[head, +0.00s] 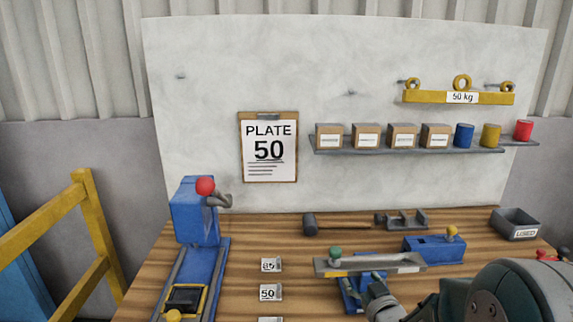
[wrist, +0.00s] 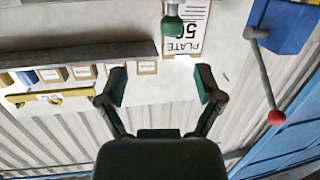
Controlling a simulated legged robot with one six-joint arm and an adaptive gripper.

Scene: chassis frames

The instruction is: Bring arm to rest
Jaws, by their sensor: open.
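My arm (head: 510,295) reaches in from the lower right of the head view, low over the right part of the bench. In the wrist view my gripper (wrist: 161,88) has its two green-padded fingers spread wide, with nothing between them. The wrist picture is upside down. A green knob (wrist: 172,24) on a grey stem shows beyond the fingers, apart from them, in front of the PLATE 50 sheet (wrist: 186,42). In the head view a green knob (head: 335,252) stands on the grey bar of a blue fixture (head: 434,248), close to my arm.
The wooden bench (head: 230,295) holds a blue press (head: 194,215) with a red-balled lever, number tags (head: 270,292), a hammer (head: 338,223) and a USED bin (head: 515,226). A shelf (head: 410,149) of boxes and cans and a yellow 50 kg beam (head: 425,97) are on the back panel.

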